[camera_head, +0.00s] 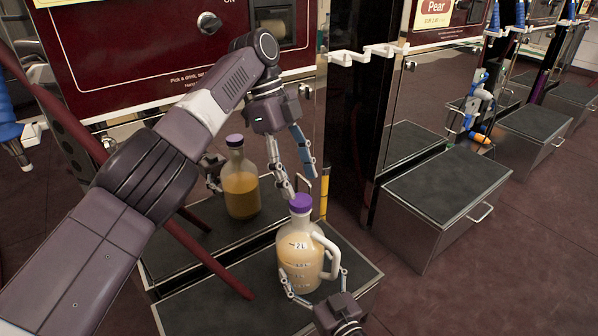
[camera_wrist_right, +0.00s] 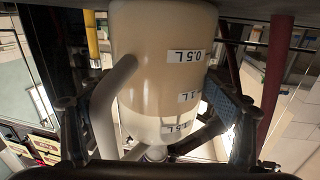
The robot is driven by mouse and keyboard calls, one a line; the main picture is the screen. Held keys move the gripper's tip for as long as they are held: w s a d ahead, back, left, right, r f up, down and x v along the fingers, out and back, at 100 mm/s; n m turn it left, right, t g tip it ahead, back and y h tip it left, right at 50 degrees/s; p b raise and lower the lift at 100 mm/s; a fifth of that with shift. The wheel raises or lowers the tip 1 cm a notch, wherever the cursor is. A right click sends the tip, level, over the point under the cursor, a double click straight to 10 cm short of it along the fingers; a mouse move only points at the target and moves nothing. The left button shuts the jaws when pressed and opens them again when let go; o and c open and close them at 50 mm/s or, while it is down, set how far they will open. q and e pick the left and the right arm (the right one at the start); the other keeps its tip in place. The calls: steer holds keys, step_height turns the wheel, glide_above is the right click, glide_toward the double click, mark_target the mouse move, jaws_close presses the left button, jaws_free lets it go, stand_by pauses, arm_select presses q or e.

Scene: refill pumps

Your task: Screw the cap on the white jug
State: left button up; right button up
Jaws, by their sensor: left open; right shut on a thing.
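The jug (camera_head: 300,262) is clear with a white handle and volume labels, and holds a pale orange liquid. It stands upright over the dark-topped step, and a purple cap (camera_head: 300,203) sits at its mouth. I cannot tell how tightly the cap sits. My right gripper (camera_head: 314,290) is shut around the lower body of the jug, whose side and handle fill the right wrist view (camera_wrist_right: 150,60). My left gripper (camera_head: 302,183) is open, pointing down just above the cap, with its fingers apart and not clearly touching it.
A dark-topped metal step (camera_head: 215,300) lies below the jug. A similar capped jug shape (camera_head: 241,190) behind seems to be a reflection. A red dispenser (camera_head: 140,45) stands at the back, and a dark red hose (camera_head: 190,240) crosses at left. Another step (camera_head: 445,190) is at right.

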arm_select(q)
steer(key=n, duration=0.6)
steer(key=shift+r+y, duration=0.15)
steer(key=shift+y, duration=0.15)
steer(key=n, duration=0.5)
steer(key=shift+r+t, duration=0.15)
steer(key=shift+t, duration=0.15)
steer(key=n, duration=0.2)
steer(key=n+y, duration=0.1)
steer(key=n, duration=0.2)
steer(key=shift+d+r, duration=0.1)
steer(key=shift+r, duration=0.1)
steer(key=n, duration=0.5)
steer(key=shift+s+r+t, duration=0.1)
steer(key=shift+r+t, duration=0.1)
steer(key=shift+t, duration=0.1)
steer(key=n, duration=0.5)
steer(key=shift+r+y, duration=0.2)
steer(key=shift+y, duration=0.2)
steer(key=n, duration=0.5)
steer(key=shift+d+r+t, duration=0.1)
steer(key=shift+r+t, duration=0.1)
steer(key=shift+t, duration=0.2)
steer(key=n+y, duration=0.1)
steer(key=n, duration=0.4)
steer(key=shift+r, duration=0.2)
steer(key=n, duration=0.4)
steer(key=shift+d+r+n+t, duration=0.1)
steer(key=shift+r+n+t, duration=0.1)
steer(key=shift+n+t, duration=0.1)
